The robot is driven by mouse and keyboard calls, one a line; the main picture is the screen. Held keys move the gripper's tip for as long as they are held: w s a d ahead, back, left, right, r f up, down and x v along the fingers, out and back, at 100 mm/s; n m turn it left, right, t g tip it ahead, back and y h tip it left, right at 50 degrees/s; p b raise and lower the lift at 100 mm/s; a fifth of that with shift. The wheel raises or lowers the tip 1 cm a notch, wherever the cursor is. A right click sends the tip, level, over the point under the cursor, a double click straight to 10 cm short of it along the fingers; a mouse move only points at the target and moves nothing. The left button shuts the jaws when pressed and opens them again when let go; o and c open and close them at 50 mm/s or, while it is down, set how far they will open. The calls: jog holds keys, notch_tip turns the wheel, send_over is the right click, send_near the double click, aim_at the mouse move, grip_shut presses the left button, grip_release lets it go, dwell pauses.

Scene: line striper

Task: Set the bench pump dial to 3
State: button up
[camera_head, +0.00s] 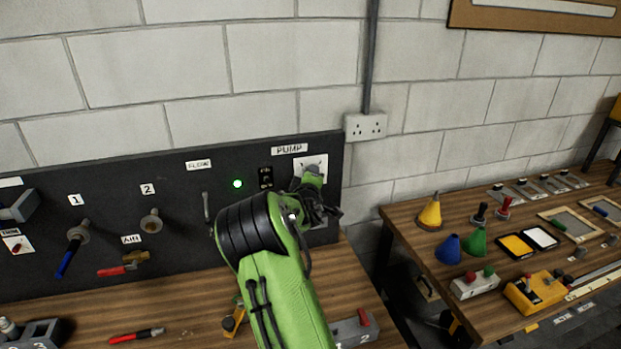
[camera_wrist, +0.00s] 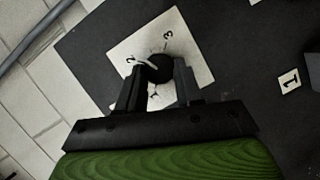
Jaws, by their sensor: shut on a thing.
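The pump dial plate (camera_head: 311,162) is a white square under the PUMP label (camera_head: 289,149) on the dark panel. In the wrist view the plate (camera_wrist: 190,48) carries the numbers 1, 2 and 3 around a black round knob (camera_wrist: 160,68). A white mark at the knob's edge appears to point toward the 2. My gripper (camera_wrist: 160,76) is shut on the knob, one finger on each side. In the head view my gripper (camera_head: 312,182) is in front of the plate and hides the knob.
The panel (camera_head: 110,185) also bears valves, a lit green lamp (camera_head: 238,183) and a FLOW label (camera_head: 198,165). The wooden bench (camera_head: 190,305) below holds a red marker (camera_head: 136,335). A second bench (camera_head: 410,225) at right holds cones and small tools.

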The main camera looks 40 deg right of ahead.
jog(key=shift+s+d+r+m+t+y+b, duration=0.1)
jog(key=shift+d+m+t+y+b, duration=0.1)
jog(key=shift+m+y+b, duration=1.1)
jog(key=shift+s+d+m+t+y+b, duration=0.15)
jog(key=shift+m+y, duration=0.6)
jog(key=shift+m, duration=1.2)
jog(key=shift+s+d+r+m+t+y+b, duration=0.2)
jog(key=shift+m+y+b, duration=0.4)
jog(key=shift+m+y, duration=0.75)
jog(key=shift+w+a+f+m, duration=0.1)
jog(key=shift+w+f+m, duration=0.1)
jog(key=shift+m, duration=0.2)
jog(key=o, duration=1)
jog(key=shift+r, duration=0.1)
jog(key=shift+o, duration=0.2)
jog(key=shift+s+r+h, duration=0.1)
jog(key=shift+h, duration=0.2)
